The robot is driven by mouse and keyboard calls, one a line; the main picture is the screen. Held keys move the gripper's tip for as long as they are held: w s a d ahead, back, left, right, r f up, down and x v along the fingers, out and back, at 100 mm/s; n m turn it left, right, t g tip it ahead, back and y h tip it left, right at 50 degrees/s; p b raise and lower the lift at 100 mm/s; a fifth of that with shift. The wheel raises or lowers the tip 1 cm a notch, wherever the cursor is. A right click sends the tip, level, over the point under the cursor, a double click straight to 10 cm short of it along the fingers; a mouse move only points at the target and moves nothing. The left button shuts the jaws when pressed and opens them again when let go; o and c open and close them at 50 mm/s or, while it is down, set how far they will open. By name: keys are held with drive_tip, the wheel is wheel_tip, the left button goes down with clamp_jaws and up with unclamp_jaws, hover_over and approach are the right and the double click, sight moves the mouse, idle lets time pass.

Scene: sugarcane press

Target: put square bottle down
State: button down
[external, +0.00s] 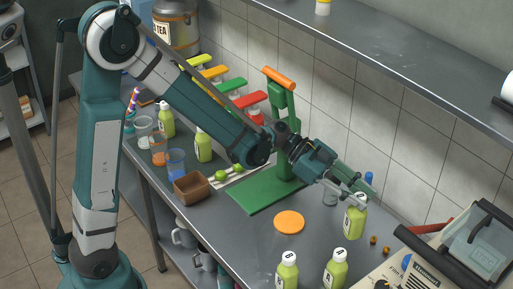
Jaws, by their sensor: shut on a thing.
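A green bottle (354,222) with a white cap is at the right part of the counter, upright. My gripper (358,195) is shut on it near the cap, coming from the upper left. Whether the bottle's base touches the counter (250,232) cannot be told from this view. Similar green bottles with white caps stand at the front, one on the left (287,273) and one on the right (335,270). Two more stand at the far left, one farther back (166,121) and one nearer (203,148). Which bottles are square is hard to tell at this size.
A green press (262,197) with an orange handle stands behind a flat orange disc (289,222). A beige machine (425,270) fills the right corner. A brown box (190,188) and blue cup (176,163) stand left.

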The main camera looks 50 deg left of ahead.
sight(356, 221)
drive_tip(key=shift+f, duration=0.1)
idle(0.5)
drive_tip(key=shift+f+b, duration=0.8)
drive_tip(key=shift+f, duration=2.25)
drive_tip(key=shift+f+b, duration=0.5)
drive_tip(key=shift+f, duration=1.5)
drive_tip(key=c, duration=2.1)
unclamp_jaws()
drive_tip(key=shift+o, duration=0.2)
drive_tip(key=p+v, duration=0.2)
drive_tip(key=v, duration=1)
